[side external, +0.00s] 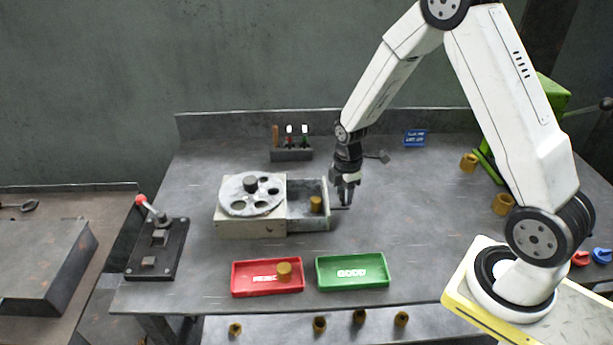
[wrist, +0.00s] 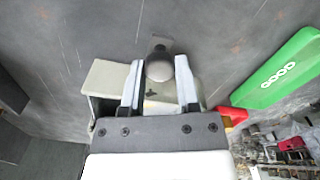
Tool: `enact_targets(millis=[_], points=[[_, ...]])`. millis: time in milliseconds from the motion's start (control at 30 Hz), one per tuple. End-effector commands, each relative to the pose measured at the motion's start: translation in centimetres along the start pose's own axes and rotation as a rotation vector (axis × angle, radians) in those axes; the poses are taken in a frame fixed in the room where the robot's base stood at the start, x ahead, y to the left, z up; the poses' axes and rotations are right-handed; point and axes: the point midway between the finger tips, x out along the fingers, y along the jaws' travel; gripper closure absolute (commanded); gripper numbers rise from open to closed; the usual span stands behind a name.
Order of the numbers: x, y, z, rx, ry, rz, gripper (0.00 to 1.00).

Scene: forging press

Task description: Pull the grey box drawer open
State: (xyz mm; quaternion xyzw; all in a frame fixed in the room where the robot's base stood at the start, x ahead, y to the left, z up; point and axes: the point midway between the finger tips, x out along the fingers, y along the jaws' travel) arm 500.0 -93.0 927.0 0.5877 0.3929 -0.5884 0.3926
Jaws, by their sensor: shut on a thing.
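The grey box (side external: 250,229) stands left of centre on the bench, with a round holed disc (side external: 236,207) on top. Its drawer (side external: 308,224) stands out to the right, open, with a brass-coloured ring part (side external: 316,204) inside. My gripper (side external: 345,203) is at the drawer's right end, pointing down, shut on the drawer handle (side external: 338,208). In the wrist view my gripper's two pale fingers (wrist: 157,75) stand either side of a dark rounded piece (wrist: 159,66), which looks like the handle. The fingers and palm hide part of the box there.
A red tray (side external: 245,283) holding a brass part (side external: 284,270) and a green tray (side external: 352,284) lie in front of the box. A lever device (side external: 156,250) stands at left, a tool rack (side external: 291,155) behind.

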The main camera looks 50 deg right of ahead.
Motion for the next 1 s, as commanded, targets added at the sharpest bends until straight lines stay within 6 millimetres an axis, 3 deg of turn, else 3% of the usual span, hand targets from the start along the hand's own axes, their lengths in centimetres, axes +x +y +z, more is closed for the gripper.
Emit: enact_targets(millis=[233, 267, 300, 367, 767, 1000], points=[[0.0, 0.1, 0.0, -0.001, 0.001, 0.003, 1.0], [0.0, 0.1, -0.1, -0.001, 0.001, 0.003, 0.54], [0.0, 0.1, -0.1, 0.0, 0.001, 0.003, 0.41], [0.0, 0.1, -0.1, 0.0, 0.001, 0.003, 0.25], [-0.2, 0.1, -0.1, 0.0, 0.001, 0.002, 0.25], [-1.6, 0.1, -0.1, 0.0, 0.001, 0.003, 0.25]])
